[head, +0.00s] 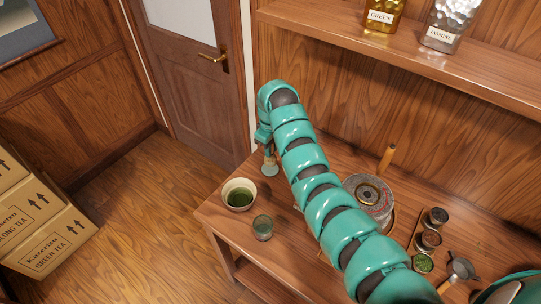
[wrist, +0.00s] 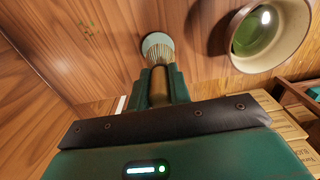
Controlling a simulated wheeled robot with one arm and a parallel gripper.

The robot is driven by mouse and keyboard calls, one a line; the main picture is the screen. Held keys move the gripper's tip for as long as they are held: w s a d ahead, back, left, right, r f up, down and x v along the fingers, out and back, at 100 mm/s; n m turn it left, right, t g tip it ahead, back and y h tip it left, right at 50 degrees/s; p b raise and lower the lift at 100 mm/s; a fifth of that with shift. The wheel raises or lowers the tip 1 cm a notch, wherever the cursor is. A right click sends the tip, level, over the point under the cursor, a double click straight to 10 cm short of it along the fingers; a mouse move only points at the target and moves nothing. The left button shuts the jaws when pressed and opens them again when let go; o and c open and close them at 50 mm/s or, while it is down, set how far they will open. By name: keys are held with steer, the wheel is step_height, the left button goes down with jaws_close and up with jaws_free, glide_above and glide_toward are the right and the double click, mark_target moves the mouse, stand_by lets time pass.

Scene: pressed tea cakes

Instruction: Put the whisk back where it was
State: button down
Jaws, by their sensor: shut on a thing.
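My gripper (head: 266,143) points down at the left end of the wooden table, and its fingers (wrist: 159,74) are shut on the whisk's handle. The whisk (head: 269,158) is tan, with fine tines showing in the wrist view (wrist: 158,57). A pale blue-green round piece, seemingly the whisk stand (head: 270,170), is at the tine end; it also shows in the wrist view (wrist: 157,41). The tines meet or overlap it in both views; I cannot tell whether the whisk rests on it. My fingers hide much of the handle.
A bowl of green tea (head: 227,189) stands close to the left of the whisk. A glass (head: 263,228) stands in front. Green specks (wrist: 88,30) dot the wood.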

steer(key=shift+w+f, duration=0.2)
steer(key=shift+w+f, duration=0.15)
steer(key=shift+f+p, duration=0.15)
steer(key=shift+p, duration=0.15)
steer(key=shift+f+p, duration=0.4)
steer(key=shift+f, duration=1.15)
steer(key=c, duration=1.3)
jaws_free()
steer(key=shift+f, duration=0.1)
steer(key=shift+w+r, duration=0.1)
steer(key=shift+r, duration=0.1)
